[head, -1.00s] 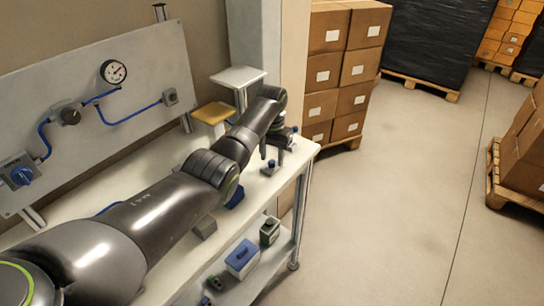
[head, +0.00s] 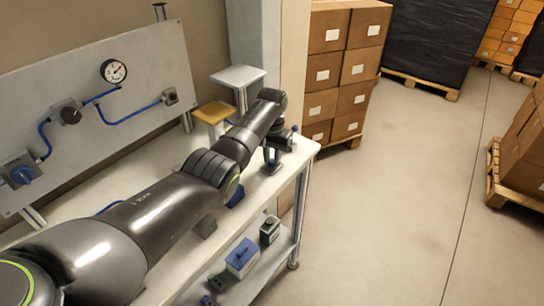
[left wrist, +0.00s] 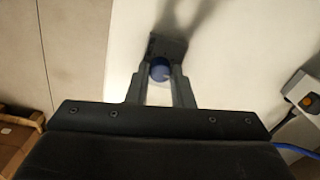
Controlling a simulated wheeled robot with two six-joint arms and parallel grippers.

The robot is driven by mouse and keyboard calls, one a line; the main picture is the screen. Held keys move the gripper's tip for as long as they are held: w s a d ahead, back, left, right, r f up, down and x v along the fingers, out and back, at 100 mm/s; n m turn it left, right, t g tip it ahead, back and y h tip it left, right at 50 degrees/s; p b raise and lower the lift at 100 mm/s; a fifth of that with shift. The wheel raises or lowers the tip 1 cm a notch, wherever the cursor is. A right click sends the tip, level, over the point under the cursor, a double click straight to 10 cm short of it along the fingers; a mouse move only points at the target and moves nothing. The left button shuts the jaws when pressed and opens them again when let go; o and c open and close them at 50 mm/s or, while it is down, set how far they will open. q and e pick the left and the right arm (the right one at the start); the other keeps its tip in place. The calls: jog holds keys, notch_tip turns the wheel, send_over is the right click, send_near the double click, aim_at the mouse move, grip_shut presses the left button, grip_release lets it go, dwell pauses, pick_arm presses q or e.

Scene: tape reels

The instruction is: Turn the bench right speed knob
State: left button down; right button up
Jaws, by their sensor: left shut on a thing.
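The bench right speed knob is a round blue knob (left wrist: 160,70) on a dark grey base (left wrist: 167,47), seen in the left wrist view. In the head view, its grey base (head: 272,171) sits on the white bench (head: 292,160) near the right end. My left gripper (head: 271,160) points down at it. In the left wrist view, the left gripper's fingers (left wrist: 159,78) are shut on the knob, one on each side. The knob is mostly hidden by the fingers in the head view. My right gripper is not in view.
A grey panel (head: 140,65) with a gauge (head: 113,71), a dark knob (head: 70,115) and a blue knob (head: 22,175) stands behind the bench. A yellow-topped stand (head: 213,112) and a white-topped stand (head: 238,75) are near the arm. A blue box (head: 242,258) is on the lower shelf.

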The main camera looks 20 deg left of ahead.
pick_arm(q)
jog(key=shift+r, duration=0.1)
jog(key=n+p, duration=0.2)
jog(key=n, duration=0.1)
jog(key=shift+r, duration=0.1)
jog(key=n+p, duration=0.1)
jog(key=n, duration=0.3)
jog(key=shift+a+n+p, duration=0.1)
jog(key=shift+n+p, duration=0.2)
jog(key=n+p, duration=0.1)
jog(key=n, duration=0.3)
jog(key=shift+n, duration=0.3)
jog(key=n, duration=0.4)
jog(key=shift+n+p, duration=0.3)
jog(key=shift+n, duration=0.1)
jog(key=c, duration=1.3)
grip_release()
jog(key=shift+n, duration=0.3)
